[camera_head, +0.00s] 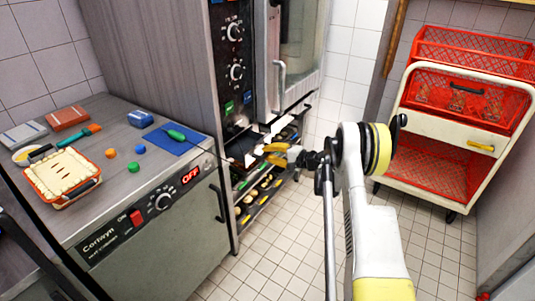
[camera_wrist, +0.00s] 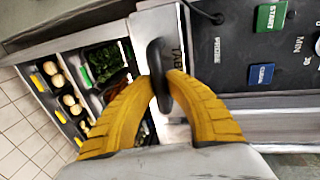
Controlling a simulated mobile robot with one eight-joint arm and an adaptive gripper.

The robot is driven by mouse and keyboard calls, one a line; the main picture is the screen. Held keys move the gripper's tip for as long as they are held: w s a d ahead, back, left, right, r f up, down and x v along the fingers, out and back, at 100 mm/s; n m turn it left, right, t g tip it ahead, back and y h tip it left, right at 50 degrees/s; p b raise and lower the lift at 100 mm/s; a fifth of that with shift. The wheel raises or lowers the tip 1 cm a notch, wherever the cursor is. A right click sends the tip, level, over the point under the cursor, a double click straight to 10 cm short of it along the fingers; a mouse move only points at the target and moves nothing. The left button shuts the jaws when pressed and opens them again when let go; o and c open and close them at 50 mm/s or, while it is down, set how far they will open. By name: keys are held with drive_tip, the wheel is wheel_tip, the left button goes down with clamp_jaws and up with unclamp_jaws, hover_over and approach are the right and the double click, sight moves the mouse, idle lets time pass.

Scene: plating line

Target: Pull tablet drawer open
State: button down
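The tablet drawer has a pale front (camera_wrist: 150,22) with a partly readable label starting "TAB" in the wrist view. Its dark upright handle (camera_wrist: 156,55) stands out from that front. My gripper (camera_wrist: 161,78) has its two yellow fingers on either side of the handle, with the tips closed against it. In the head view my gripper (camera_head: 272,154) is at the front of the oven cabinet, low beside the counter. The drawer front is mostly hidden there by the fingers and clutter, so how far it is open cannot be told.
Trays with round buns and yellow items (camera_wrist: 68,100) lie beside the drawer front. The steel counter (camera_head: 112,190) with a pie basket (camera_head: 62,180) stands left. A white cart (camera_head: 440,130) with red crates stands right. The tiled floor (camera_head: 285,245) between is clear.

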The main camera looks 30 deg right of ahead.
drive_tip(key=v, duration=0.3)
drive_tip(key=shift+f, duration=0.35)
drive_tip(key=c, duration=1.4)
unclamp_jaws()
drive_tip(key=shift+s+r, duration=0.1)
drive_tip(key=v, duration=1.2)
